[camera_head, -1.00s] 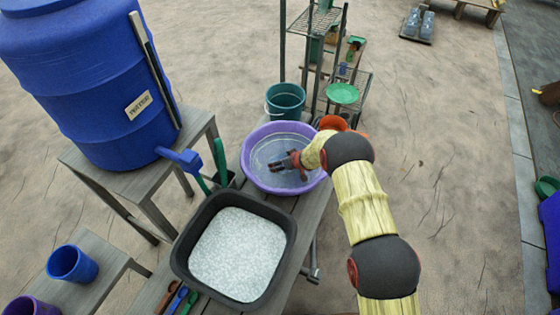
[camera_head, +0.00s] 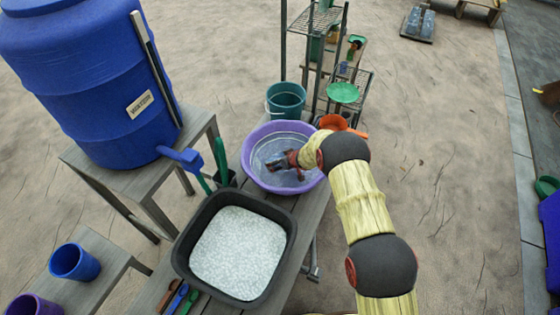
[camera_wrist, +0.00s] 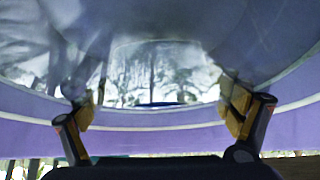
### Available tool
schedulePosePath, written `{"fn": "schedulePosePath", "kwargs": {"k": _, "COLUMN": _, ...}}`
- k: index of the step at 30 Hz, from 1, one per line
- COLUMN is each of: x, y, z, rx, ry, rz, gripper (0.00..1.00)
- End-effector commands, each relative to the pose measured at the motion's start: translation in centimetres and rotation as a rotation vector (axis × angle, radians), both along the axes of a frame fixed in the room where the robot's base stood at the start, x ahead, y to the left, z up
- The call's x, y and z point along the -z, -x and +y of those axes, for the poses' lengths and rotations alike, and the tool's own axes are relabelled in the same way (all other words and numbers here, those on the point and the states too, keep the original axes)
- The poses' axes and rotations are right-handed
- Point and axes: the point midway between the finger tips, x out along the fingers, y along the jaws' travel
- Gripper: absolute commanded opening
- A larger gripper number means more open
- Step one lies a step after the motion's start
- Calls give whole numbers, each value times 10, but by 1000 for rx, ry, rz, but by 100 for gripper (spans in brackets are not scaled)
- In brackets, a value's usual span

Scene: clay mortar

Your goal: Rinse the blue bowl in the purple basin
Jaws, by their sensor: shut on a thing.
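The purple basin (camera_head: 256,178) stands on the grey wooden bench and holds clear water. It fills most of the wrist view as a purple wall (camera_wrist: 120,140). My gripper (camera_head: 276,166) reaches down into the basin from the right. In the wrist view my gripper (camera_wrist: 160,106) has its two fingers spread wide, and glossy, reflecting surfaces blur what lies between them. A thin dark blue edge between the fingertips looks like part of the blue bowl (camera_wrist: 160,104). Most of the bowl is hidden, and I cannot make it out in the head view.
A black tub (camera_head: 185,235) of white granules stands in front of the basin. A teal bucket (camera_head: 286,102) and an orange scoop (camera_head: 333,122) are behind it. A large blue water barrel (camera_head: 90,85) with a tap is at left. Blue (camera_head: 73,262) and purple (camera_head: 30,305) cups stand front left.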

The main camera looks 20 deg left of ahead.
Motion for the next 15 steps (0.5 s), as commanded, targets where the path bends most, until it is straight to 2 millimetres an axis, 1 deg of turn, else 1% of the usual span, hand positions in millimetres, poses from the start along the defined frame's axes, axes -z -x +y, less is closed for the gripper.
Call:
{"fn": "schedulePosePath", "kwargs": {"k": 5, "x": -4, "y": 0, "z": 0, "rx": 0, "ry": -1, "rz": -1, "gripper": 64}}
{"fn": "schedulePosePath", "kwargs": {"k": 15, "x": -35, "y": -1, "z": 0, "rx": 1, "ry": 0, "rz": -1, "gripper": 64}}
